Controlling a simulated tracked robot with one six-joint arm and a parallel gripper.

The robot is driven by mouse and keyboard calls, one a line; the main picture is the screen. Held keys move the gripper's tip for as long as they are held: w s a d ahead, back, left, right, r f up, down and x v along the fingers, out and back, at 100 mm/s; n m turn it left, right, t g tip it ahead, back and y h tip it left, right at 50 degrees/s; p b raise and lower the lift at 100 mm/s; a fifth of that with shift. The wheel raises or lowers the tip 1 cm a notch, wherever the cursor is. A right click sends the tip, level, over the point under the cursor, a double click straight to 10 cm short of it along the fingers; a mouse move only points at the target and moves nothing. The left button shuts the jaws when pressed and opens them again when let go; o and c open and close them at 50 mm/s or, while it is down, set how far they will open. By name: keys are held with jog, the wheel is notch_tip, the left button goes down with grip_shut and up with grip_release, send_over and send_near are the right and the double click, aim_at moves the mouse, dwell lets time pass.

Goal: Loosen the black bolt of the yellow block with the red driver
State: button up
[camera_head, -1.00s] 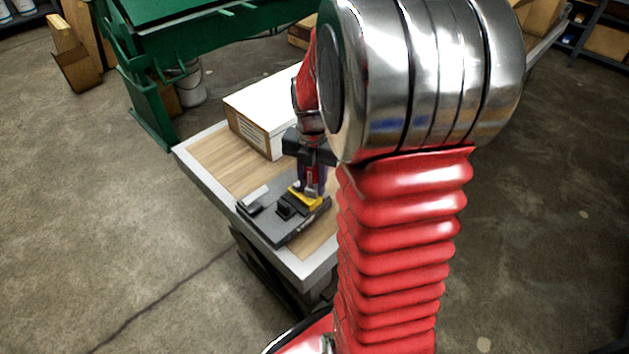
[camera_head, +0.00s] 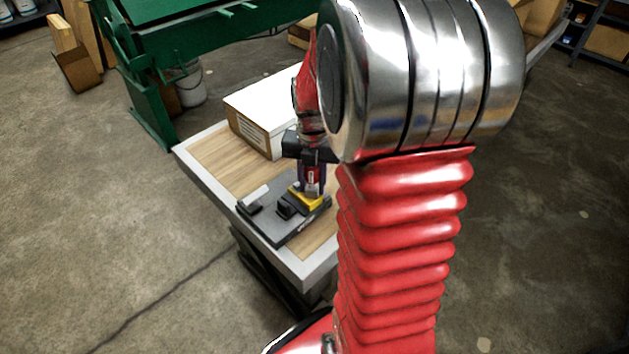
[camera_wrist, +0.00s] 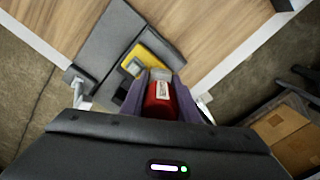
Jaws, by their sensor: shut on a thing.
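My gripper (camera_head: 312,183) is shut on the red driver (camera_head: 311,174) and holds it over the yellow block (camera_head: 308,199). In the wrist view the red driver (camera_wrist: 160,98) sits between the fingers, and its far end points at the yellow block (camera_wrist: 139,60). The yellow block sits on a dark grey base plate (camera_head: 276,232) on the bench. The black bolt is hidden, and I cannot tell whether the driver touches it.
The bench (camera_head: 215,162) has a wooden top with a pale rim. A white-topped box (camera_head: 262,113) stands behind the plate. A green machine (camera_head: 190,35) and a bucket (camera_head: 191,84) stand at the back. The floor at left is mostly clear.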

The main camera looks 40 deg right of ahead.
aim_at(313, 169)
jog(key=shift+r, duration=0.15)
jog(key=shift+r, duration=2.35)
